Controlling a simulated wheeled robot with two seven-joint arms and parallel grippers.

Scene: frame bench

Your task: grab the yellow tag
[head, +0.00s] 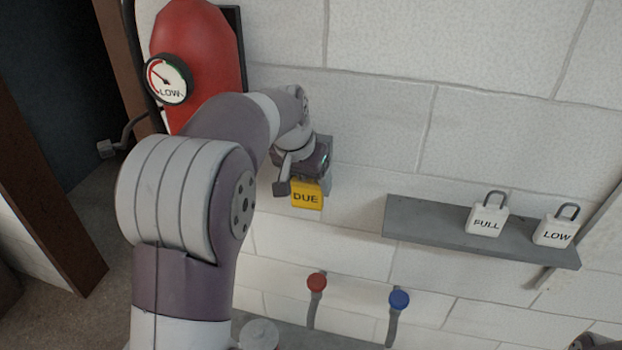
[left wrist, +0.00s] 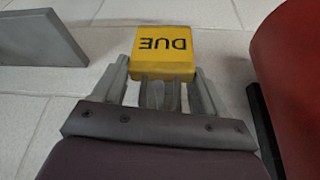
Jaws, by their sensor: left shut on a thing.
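The yellow tag (head: 306,195) marked "DUE" is in front of the white block wall, right of the red extinguisher. My left gripper (head: 300,178) is shut on it. In the left wrist view the tag (left wrist: 165,52) sits between the tips of my left gripper (left wrist: 163,75), its lettering upside down. Part of the tag is hidden by the gripper in the head view. I cannot tell whether the tag still touches a hook or the wall. My right gripper does not show clearly; only a dark piece shows at the lower right corner.
A red extinguisher (head: 205,55) with a gauge reading "LOW" (head: 167,79) stands close left. Red (head: 316,282) and blue (head: 399,299) knobs are below.

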